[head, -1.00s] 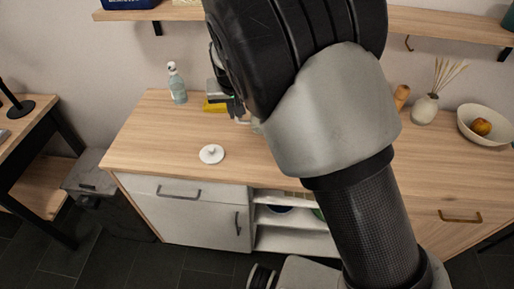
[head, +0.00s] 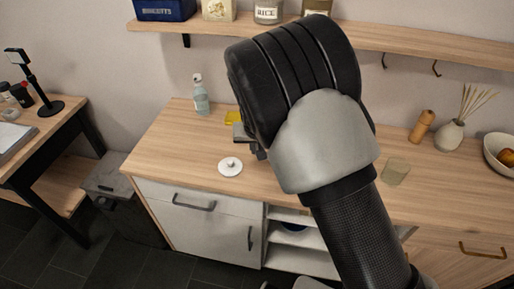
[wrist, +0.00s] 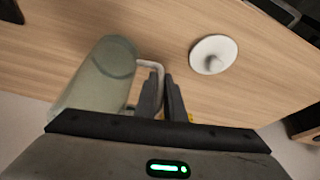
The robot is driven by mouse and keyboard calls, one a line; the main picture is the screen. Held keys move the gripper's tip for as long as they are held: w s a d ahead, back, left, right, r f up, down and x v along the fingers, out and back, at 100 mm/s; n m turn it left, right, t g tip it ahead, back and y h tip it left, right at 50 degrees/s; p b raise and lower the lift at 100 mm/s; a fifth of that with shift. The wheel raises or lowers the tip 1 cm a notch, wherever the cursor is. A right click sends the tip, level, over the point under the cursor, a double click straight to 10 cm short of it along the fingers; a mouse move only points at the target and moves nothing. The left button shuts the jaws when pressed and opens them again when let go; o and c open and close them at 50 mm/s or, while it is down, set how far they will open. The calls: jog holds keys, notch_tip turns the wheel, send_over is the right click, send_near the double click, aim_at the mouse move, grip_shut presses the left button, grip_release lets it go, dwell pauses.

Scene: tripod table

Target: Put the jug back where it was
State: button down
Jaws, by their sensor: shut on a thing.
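The jug (wrist: 100,80) is pale green, see-through glass, at the left of the wrist view. Its light handle (wrist: 152,75) runs to my gripper (wrist: 163,95), whose fingers are shut on it. The jug's body is beside the fingers and looks tilted in this view. I cannot tell whether its base touches the counter. In the head view my arm hides the jug and most of my gripper. A round white lid with a knob (head: 231,166) lies on the counter near my gripper; it also shows in the wrist view (wrist: 213,55), apart from the jug.
On the wooden counter (head: 180,145) stand a soap bottle (head: 201,97), a yellow item (head: 234,118), a see-through beige vessel (head: 395,172), a wooden mill (head: 422,127), a reed vase (head: 448,135) and a fruit bowl (head: 497,152). A shelf (head: 200,34) hangs above. The counter's left front is clear.

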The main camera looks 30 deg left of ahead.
jog(key=shift+f, duration=0.2)
jog(key=c, duration=1.8)
grip_release()
jog(key=shift+c, duration=0.2)
jog(key=shift+r, duration=0.15)
jog(key=shift+r, duration=0.25)
jog(key=v, duration=1.1)
jog(key=shift+s+d+r, duration=0.15)
jog(key=shift+s+r, duration=0.1)
